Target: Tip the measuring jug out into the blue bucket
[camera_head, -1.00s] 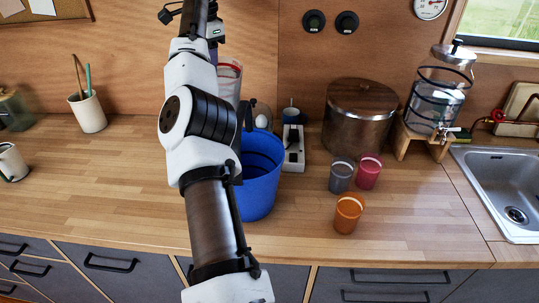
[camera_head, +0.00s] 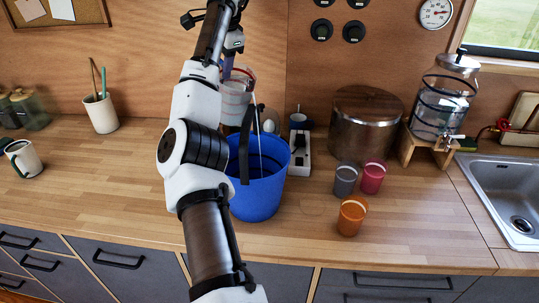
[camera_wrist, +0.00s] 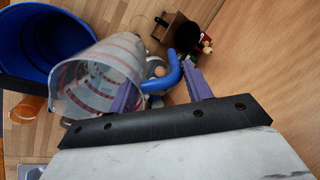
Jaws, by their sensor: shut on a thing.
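The measuring jug (camera_wrist: 98,85) is clear with red markings and a blue handle (camera_wrist: 172,76). My gripper (camera_wrist: 163,88) has its purple fingers shut on that handle. In the head view the jug (camera_head: 234,100) is tilted behind my arm, at the far side of the blue bucket (camera_head: 262,198), and is partly hidden. The bucket stands upright on the counter with its black handle raised. In the wrist view the jug's mouth is towards the bucket (camera_wrist: 42,42) and overlaps its rim. A thin pale line drops into the bucket; I cannot tell whether it is liquid.
A white power strip (camera_head: 300,150) and a large lidded pot (camera_head: 364,125) stand right of the bucket. Grey (camera_head: 345,180), pink (camera_head: 373,177) and orange (camera_head: 351,216) cups are nearer. A glass dispenser (camera_head: 443,100) stands by the sink (camera_head: 505,190).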

